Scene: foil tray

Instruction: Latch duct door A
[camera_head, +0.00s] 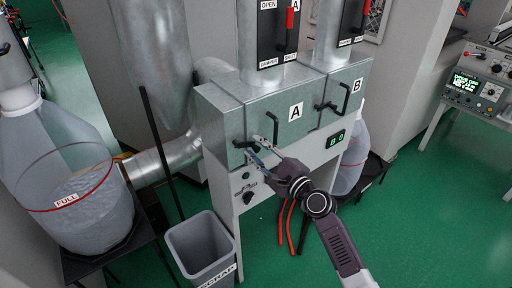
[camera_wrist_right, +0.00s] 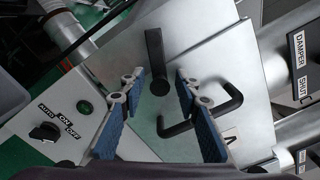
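Duct door A (camera_head: 270,108) is a grey metal panel marked with an "A" label, and it looks flush with the duct housing. Its black latch lever (camera_head: 244,143) is at the lower left of the door. In the right wrist view the latch lever (camera_wrist_right: 155,62) lies between and just beyond my fingertips. Door A's black bar handle (camera_wrist_right: 205,117) shows beside and behind the right-hand finger. My right gripper (camera_head: 262,149) is open, with blue pads, in front of the door; the right wrist view shows the gap (camera_wrist_right: 158,88) empty. Contact with the lever cannot be told. My left gripper is out of view.
Door B (camera_head: 350,88) with its own handle is to the right. Black damper panels (camera_head: 277,38) stand above. A control panel (camera_wrist_right: 62,120) with a knob is below the door. A grey scrap bin (camera_head: 200,246) and a bag marked FULL (camera_head: 70,185) are at left.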

